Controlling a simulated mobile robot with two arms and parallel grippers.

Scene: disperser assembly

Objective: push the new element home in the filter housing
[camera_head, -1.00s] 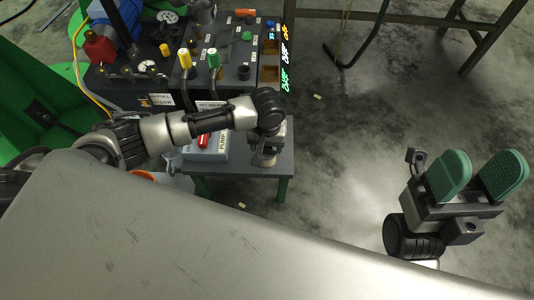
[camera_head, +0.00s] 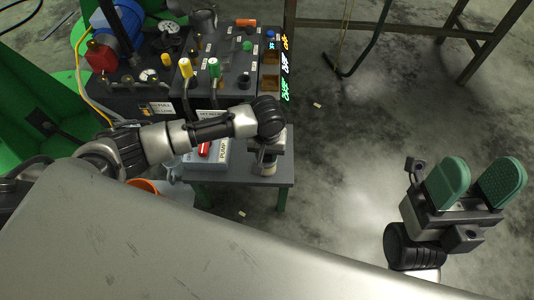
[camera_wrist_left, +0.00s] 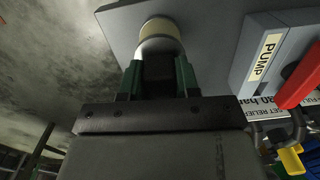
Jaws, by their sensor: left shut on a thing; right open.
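My left gripper (camera_head: 266,146) is above the right part of a small grey table. In the left wrist view its green fingers (camera_wrist_left: 160,70) are shut on a part at the near end of a short round piece. This round piece (camera_wrist_left: 160,33) has a cream far end and a silvery band nearer the fingers; it also shows below the gripper in the head view (camera_head: 268,168). I take it for the new element. I cannot tell it from the filter housing, nor how deep one sits in the other. My right gripper (camera_head: 474,184) is open and empty, over the floor.
The grey table (camera_head: 284,158) carries a box marked PUMP (camera_head: 219,152) with a red lever (camera_head: 204,149), just left of my left gripper. A console (camera_head: 228,82) with yellow and green knobs stands behind. An orange-rimmed container (camera_head: 146,187) is at the table's left.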

